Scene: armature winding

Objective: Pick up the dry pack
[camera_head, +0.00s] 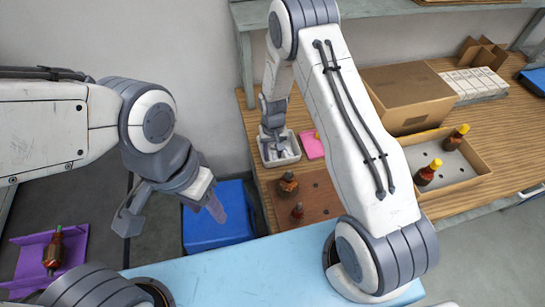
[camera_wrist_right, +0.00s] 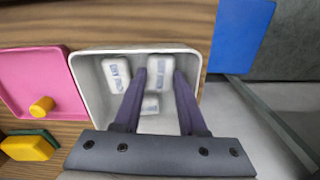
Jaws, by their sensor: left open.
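The dry packs are small white packs with printed marks, lying in a white tray (camera_wrist_right: 86,95) in the right wrist view. One dry pack (camera_wrist_right: 160,66) lies between the fingertips of my right gripper (camera_wrist_right: 160,76). Its sides look very close to both fingers; I cannot tell whether they press on it. Another pack (camera_wrist_right: 115,74) lies to its left, and one (camera_wrist_right: 150,104) lies lower, partly behind a finger. In the head view my right gripper (camera_head: 272,135) reaches down into the white tray (camera_head: 266,160). My left gripper (camera_head: 172,215) is open and empty, away from the tray.
A pink tray (camera_head: 312,146) stands beside the white tray. Brown parts (camera_head: 288,184) sit in a wooden holder nearer me; a cardboard box (camera_head: 409,95) and a shallow carton (camera_head: 464,172) are to the right. A blue bin (camera_head: 220,228) and a purple holder (camera_head: 30,264) are at left.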

